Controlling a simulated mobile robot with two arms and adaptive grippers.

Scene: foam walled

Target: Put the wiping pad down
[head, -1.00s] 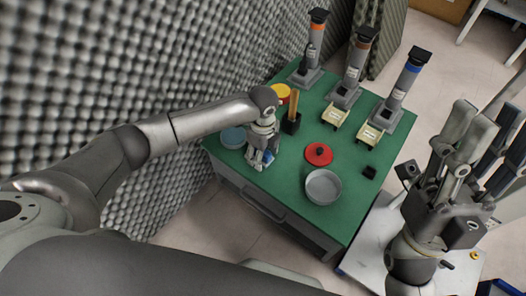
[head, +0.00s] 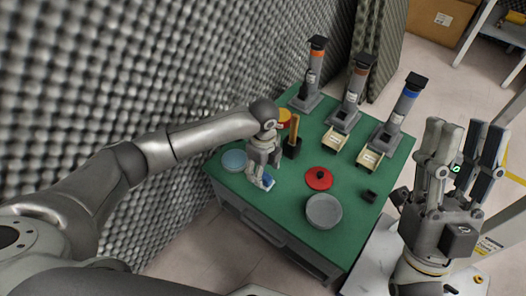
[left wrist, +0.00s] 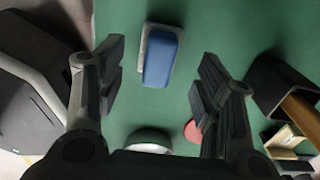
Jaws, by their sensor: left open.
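The wiping pad (head: 267,182), blue with a pale grey side, lies on the green bench top (head: 288,182) near its front left edge. In the left wrist view the pad (left wrist: 163,57) lies beyond and between the fingertips, with green surface visible on both sides of it. My left gripper (head: 260,176) is above the pad, pointing down, and its fingers (left wrist: 158,75) are spread apart and clear of it. My right gripper (head: 468,145) is raised off the right side of the bench, fingers up, apart and empty.
A red lid (head: 319,179), a grey bowl (head: 323,210) and a small black block (head: 369,196) lie to the right. Several dispensers stand behind; foam wall (head: 190,60) is left.

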